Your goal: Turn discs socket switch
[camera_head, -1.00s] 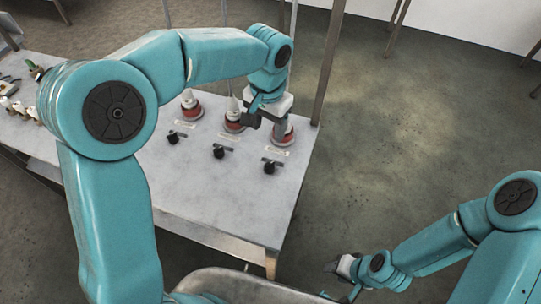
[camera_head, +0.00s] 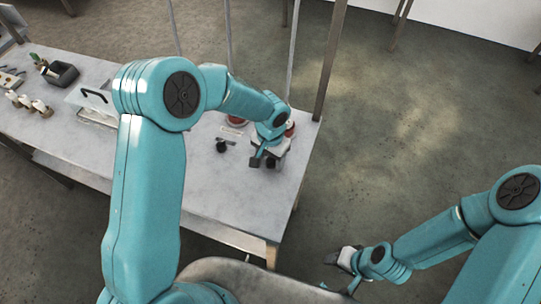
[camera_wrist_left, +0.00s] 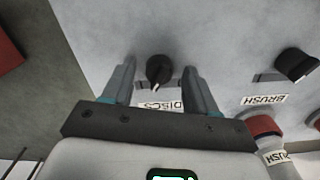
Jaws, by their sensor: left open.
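The discs switch is a black rotary knob (camera_wrist_left: 159,70) with a pale pointer mark, beside a label (camera_wrist_left: 162,106) reading DISCS, seen upside down in the left wrist view. My left gripper (camera_head: 264,163) is over the right end of the table in the head view. Its two open fingers (camera_wrist_left: 160,78) point at the table, one on each side of the knob; I cannot tell whether they touch it. In the head view the gripper largely covers this knob. My right gripper (camera_head: 339,259) hangs low at the right, off the table; its jaw opening is unclear.
A second knob (camera_head: 221,146) sits left of my left gripper; the wrist view shows its BRUSH label (camera_wrist_left: 264,100). Red-based sockets stand behind. The table (camera_head: 215,200) also carries a clear-lidded box (camera_head: 92,97) and a dark bin (camera_head: 62,74). Its front right surface is clear.

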